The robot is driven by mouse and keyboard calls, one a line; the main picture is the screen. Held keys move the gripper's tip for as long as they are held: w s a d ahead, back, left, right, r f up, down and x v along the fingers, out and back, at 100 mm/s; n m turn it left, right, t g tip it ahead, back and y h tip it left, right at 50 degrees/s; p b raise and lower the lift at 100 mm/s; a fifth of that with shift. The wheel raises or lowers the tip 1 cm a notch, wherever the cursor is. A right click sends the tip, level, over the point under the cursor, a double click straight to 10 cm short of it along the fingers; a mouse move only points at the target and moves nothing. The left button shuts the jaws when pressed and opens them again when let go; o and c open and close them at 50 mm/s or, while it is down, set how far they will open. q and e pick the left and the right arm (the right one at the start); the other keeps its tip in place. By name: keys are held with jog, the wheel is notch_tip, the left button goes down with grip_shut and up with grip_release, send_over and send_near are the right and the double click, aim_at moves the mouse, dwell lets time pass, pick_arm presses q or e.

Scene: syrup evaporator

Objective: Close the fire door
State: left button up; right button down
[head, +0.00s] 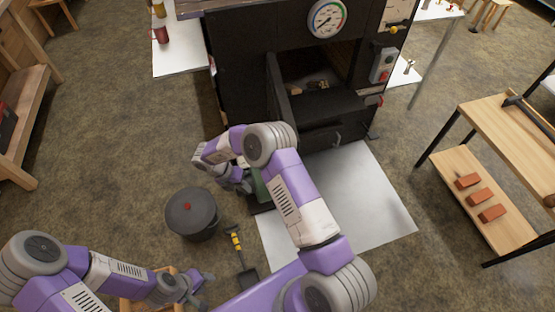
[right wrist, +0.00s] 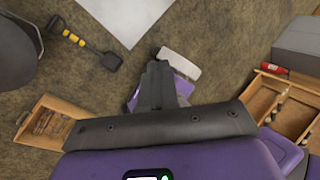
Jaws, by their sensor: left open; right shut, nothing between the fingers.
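The black fire door (head: 279,92) stands open on the left side of the firebox opening of the evaporator (head: 240,60), swung outward. Logs (head: 315,86) show inside the opening. My right arm bends across the middle of the head view. Its gripper (head: 240,182) is low, in front of and left of the evaporator, apart from the door. In the right wrist view the right gripper (right wrist: 158,65) is shut and empty above the floor. My left gripper (head: 203,280) is open and empty at the lower left, far from the door.
A dark lidded bucket (head: 192,215) and a small shovel (head: 238,250) are on the floor at left. A pale metal sheet (head: 370,205) lies before the evaporator. A wooden shelf (head: 510,135) with bricks (head: 480,198) stands at right. A wooden crate (right wrist: 290,105) shows in the wrist view.

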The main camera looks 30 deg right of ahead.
jog(key=w+d+r+n+h+p, duration=0.1)
jog(key=w+d+r+n+h, duration=0.35)
jog(key=r, duration=0.45)
jog(key=d+r+x, duration=0.1)
jog(key=x, duration=1.1)
jog(key=shift+r+b, duration=0.3)
jog(key=shift+b, duration=0.05)
jog(key=shift+s+d+y, duration=0.15)
jog(key=shift+y, duration=0.1)
